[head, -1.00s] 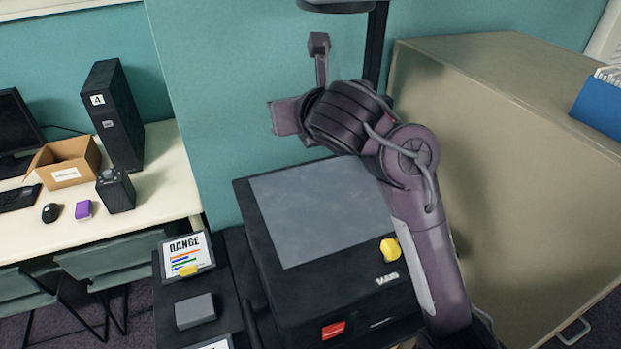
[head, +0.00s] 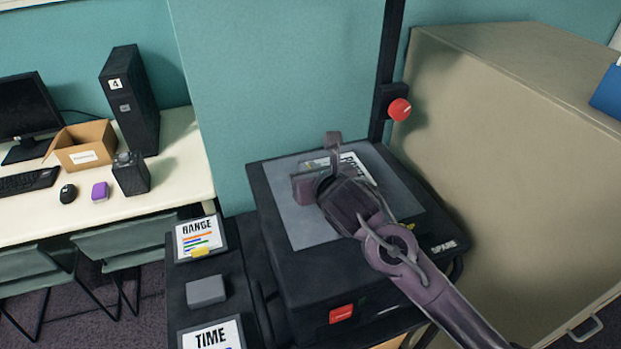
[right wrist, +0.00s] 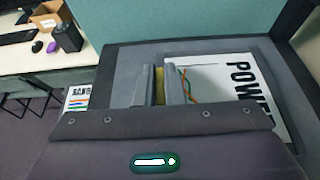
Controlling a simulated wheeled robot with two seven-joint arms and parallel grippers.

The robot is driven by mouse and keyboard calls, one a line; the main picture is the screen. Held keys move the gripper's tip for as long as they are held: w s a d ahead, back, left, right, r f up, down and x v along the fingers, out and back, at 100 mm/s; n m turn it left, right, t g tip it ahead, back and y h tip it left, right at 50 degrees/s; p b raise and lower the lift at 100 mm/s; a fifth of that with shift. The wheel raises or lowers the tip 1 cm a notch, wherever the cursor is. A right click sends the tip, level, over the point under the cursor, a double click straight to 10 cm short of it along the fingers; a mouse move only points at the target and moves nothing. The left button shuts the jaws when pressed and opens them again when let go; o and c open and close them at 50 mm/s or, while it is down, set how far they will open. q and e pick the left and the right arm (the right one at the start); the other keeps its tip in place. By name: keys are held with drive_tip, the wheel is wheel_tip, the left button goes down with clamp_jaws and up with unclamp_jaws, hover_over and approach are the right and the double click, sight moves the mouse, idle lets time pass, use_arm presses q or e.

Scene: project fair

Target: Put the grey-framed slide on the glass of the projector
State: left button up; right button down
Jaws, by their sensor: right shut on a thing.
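The projector (head: 300,285) is a black box with a grey glass plate (head: 300,222) on top. The slide (head: 354,166), a white sheet lettered POWER, is over the far part of the glass and partly hidden by my right gripper (head: 320,172). In the right wrist view, my right gripper (right wrist: 160,85) is shut with something yellow between its fingers, at the near left side of the slide (right wrist: 212,78). The slide looks flat; I cannot tell if it touches the glass (right wrist: 122,85). My left gripper is not in view.
A RANGE card (head: 198,238), a grey block (head: 206,291) and a TIME card (head: 212,338) are on the dark side shelf. A post with a red knob (head: 399,110) rises behind the projector. A beige cabinet (head: 500,170) stands close on the right.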

wheel_tip(320, 180, down, 2)
drive_tip(key=shift+f, duration=0.2)
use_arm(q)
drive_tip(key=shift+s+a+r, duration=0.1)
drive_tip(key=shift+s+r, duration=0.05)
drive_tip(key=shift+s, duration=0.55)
use_arm(e)
drive_tip(key=shift+f, duration=0.1)
drive_tip(key=c, duration=1.5)
unclamp_jaws()
drive_tip(key=shift+f, duration=0.15)
drive_tip(key=shift+r, duration=0.2)
